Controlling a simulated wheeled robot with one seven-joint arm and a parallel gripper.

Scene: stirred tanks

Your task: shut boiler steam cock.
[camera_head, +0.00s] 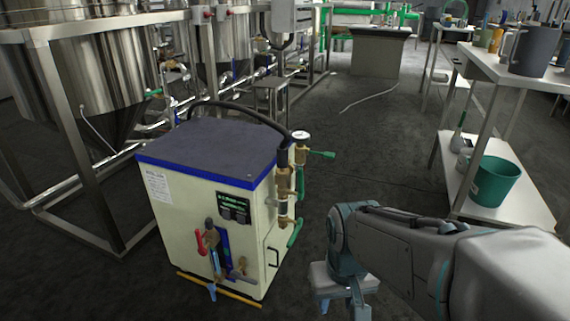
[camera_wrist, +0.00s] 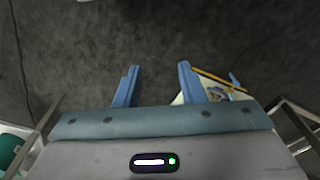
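The boiler (camera_head: 190,200) is a cream box with a dark top and blue rim, standing on the floor left of my arm. At its right corner, a dark and brass pipe (camera_head: 283,170) carries a gauge (camera_head: 300,136) and green-handled cocks: an upper one (camera_head: 320,154) sticking out right, a middle one (camera_head: 300,182) and a lower one (camera_head: 295,232) hanging at a slant. I cannot tell which is the steam cock. My gripper (camera_head: 343,306) is right of the boiler, pointing down, apart from it. In the wrist view my gripper (camera_wrist: 156,84) is open and empty.
The boiler's front has a red lever (camera_head: 200,243) and a yellow bar (camera_head: 235,291) low down. A black hose (camera_head: 240,110) arches over its top. Steel tanks (camera_head: 90,75) stand left. A white shelf table (camera_head: 500,185) with a green bucket (camera_head: 494,181) is right. Floor between is clear.

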